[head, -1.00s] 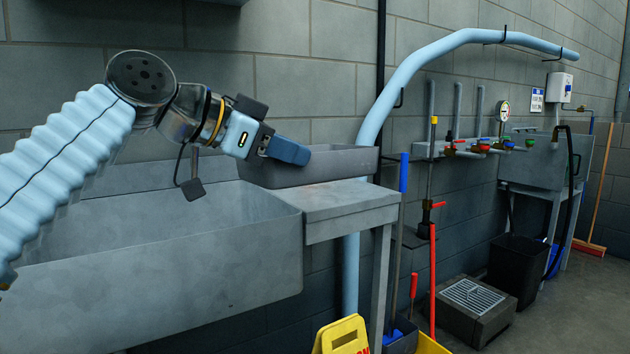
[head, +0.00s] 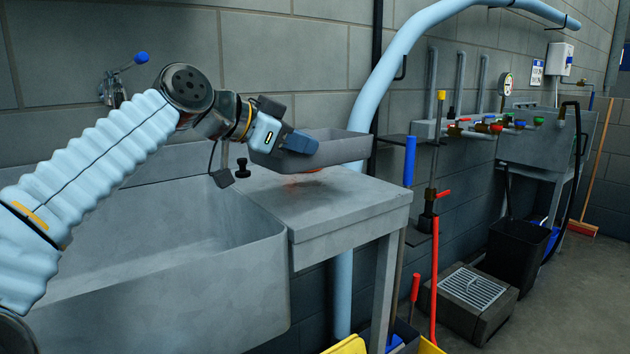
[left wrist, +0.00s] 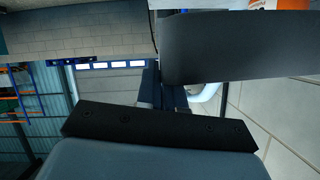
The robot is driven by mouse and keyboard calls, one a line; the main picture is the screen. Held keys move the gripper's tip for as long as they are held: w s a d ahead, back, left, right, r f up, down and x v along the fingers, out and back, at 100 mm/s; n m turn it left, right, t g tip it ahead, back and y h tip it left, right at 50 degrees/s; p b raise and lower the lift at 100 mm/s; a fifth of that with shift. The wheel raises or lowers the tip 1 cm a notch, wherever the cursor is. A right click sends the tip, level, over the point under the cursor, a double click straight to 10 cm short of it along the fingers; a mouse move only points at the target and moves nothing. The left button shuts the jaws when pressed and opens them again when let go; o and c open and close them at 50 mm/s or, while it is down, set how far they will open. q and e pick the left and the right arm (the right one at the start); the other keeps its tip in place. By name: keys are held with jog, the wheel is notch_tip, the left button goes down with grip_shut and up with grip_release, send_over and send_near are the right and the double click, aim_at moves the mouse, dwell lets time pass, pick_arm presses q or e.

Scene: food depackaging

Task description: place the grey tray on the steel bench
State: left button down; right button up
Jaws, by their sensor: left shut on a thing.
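The grey tray (head: 335,150) is a shallow open box over the back part of the steel bench (head: 335,203), tipped slightly. Its underside looks a little above the bench top, with a reddish patch showing below; the exact gap is hard to judge. My left gripper (head: 298,143) is shut on the tray's near left wall, its blue fingers over the rim. In the left wrist view the fingers (left wrist: 172,97) meet beside a large dark panel, likely the tray (left wrist: 240,48). My right gripper is not in view.
A deep steel sink (head: 200,295) adjoins the bench on the left, with a blue-handled tap (head: 118,88) behind it. A light blue pipe (head: 385,85) rises behind the bench. Blue and red-handled tools stand at its right side. The front bench top is clear.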

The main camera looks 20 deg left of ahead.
aim_at(324, 165)
pick_arm(q)
jog(key=w+f, duration=0.1)
jog(key=f, duration=0.1)
jog(key=w+d+f, duration=0.1)
jog(key=w+f, duration=0.1)
jog(key=shift+w+f+b, duration=0.1)
jog(key=shift+w+b, duration=0.15)
jog(key=shift+b, duration=0.15)
jog(key=f, duration=0.1)
jog(key=w+f, duration=0.1)
jog(key=f+b, duration=0.1)
jog(key=f, duration=0.1)
jog(key=shift+w+d, duration=0.25)
jog(key=shift+s+f, duration=0.1)
jog(key=shift+f, duration=0.3)
jog(key=c, duration=1.3)
grip_release()
jog(key=shift+o, duration=0.2)
jog(key=b+v, duration=0.1)
jog(key=v, duration=1.1)
jog(key=shift+b, duration=0.35)
